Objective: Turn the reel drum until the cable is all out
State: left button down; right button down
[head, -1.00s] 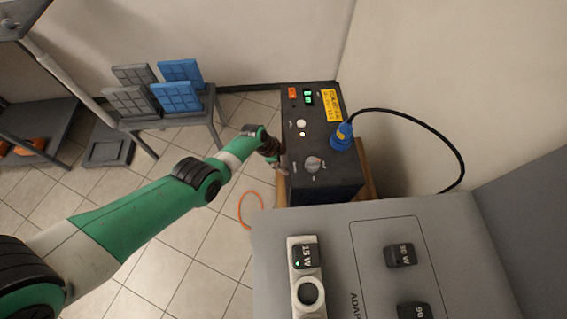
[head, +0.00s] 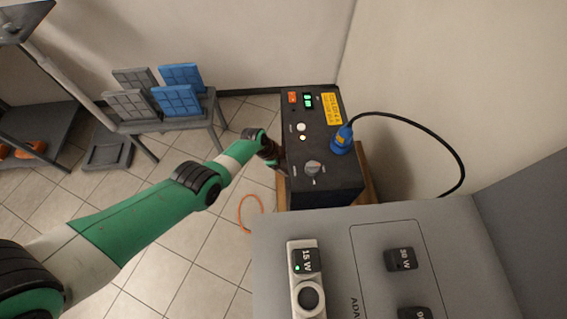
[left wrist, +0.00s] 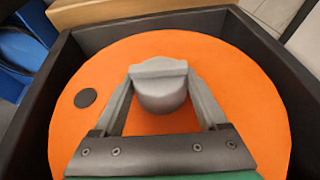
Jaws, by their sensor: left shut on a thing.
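The orange reel drum (left wrist: 240,110) fills most of the left wrist view, seated inside a dark open-topped housing (left wrist: 270,50). A grey knob (left wrist: 163,97) stands out from the drum. My left gripper (left wrist: 163,80) is shut on this knob, one finger on each side. A black round spot (left wrist: 85,97) lies on the drum's left part. In the head view my left arm reaches to the left side of a black box (head: 330,190); the drum and fingertips are hidden there. Orange cable (head: 250,212) lies in a loop on the floor. My right gripper is not seen.
A blue plug (head: 342,140) with a black cable sits on the black box, beside a dial (head: 313,167) and buttons. A grey panel (head: 400,215) with adapters fills the front right. A small table (head: 180,115) holds grey and blue panels.

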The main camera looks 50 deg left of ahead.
pick_arm(q)
jog(key=shift+s+d+r+t+y+p, duration=0.15)
jog(key=shift+t+y+p, duration=0.4)
jog(key=shift+p, duration=0.45)
jog(key=shift+m+t+y+p, duration=0.3)
jog(key=shift+y+p, duration=0.15)
jog(key=shift+y, duration=0.1)
jog(key=shift+f+t+y, duration=0.25)
jog(key=shift+t+y, duration=0.4)
jog(key=shift+y, duration=0.15)
jog(key=shift+m+t+y+b, duration=0.4)
jog(key=shift+t+y+b, duration=0.1)
jog(key=shift+y, duration=0.1)
grip_release()
